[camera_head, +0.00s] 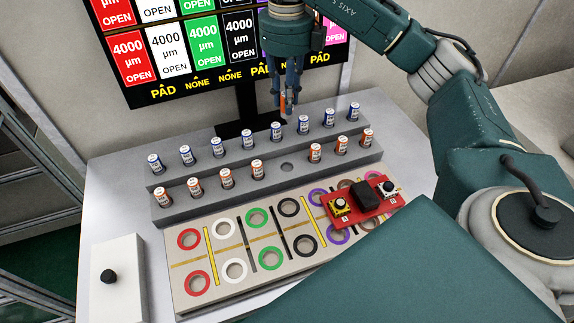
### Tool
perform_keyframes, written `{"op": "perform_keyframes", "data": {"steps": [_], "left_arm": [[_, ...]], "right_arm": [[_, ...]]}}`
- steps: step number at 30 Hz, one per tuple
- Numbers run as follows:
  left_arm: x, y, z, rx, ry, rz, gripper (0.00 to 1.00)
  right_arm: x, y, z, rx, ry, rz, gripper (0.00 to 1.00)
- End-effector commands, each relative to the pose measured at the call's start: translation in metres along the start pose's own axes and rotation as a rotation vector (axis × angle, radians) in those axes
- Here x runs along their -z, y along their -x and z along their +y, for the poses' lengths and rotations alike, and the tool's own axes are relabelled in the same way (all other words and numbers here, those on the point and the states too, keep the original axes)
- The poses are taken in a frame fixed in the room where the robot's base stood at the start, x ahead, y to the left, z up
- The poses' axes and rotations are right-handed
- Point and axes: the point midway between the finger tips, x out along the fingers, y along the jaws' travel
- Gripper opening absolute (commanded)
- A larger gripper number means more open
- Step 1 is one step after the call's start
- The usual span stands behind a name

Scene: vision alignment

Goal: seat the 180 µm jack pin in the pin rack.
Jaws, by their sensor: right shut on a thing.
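My right gripper (288,100) points down above the back of the pin rack (345,172). It is shut on a small orange pin (283,106), held upright; its marking is too small to read. The grey rack has two stepped rows. Blue-topped pins (186,154) stand along the back row, and orange-topped pins (256,169) along the front row. An empty round hole (287,167) shows in the front row between orange pins. The held pin is above the back row, apart from this hole. My left gripper is not in view.
A board with coloured rings (190,239) lies before the rack, with a red circuit board (370,212) over its right end. A white box with a black knob (108,276) stands at left. A display screen (160,92) rises behind. My own teal body hides the lower right.

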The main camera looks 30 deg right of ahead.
Motion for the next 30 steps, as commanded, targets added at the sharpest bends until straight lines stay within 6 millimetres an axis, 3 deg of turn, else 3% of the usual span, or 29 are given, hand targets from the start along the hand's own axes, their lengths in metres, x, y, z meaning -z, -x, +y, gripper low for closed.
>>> {"op": "perform_keyframes", "data": {"steps": [8,18,30], "left_arm": [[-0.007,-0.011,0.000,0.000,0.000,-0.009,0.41],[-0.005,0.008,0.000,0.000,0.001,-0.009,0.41],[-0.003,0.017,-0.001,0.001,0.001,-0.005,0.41]], "right_arm": [[0.002,-0.061,0.001,-0.004,-0.019,0.010,0.00],[0.002,-0.138,-0.001,-0.001,-0.019,0.007,0.00],[0.001,-0.186,0.000,-0.002,-0.018,0.005,0.00]]}}
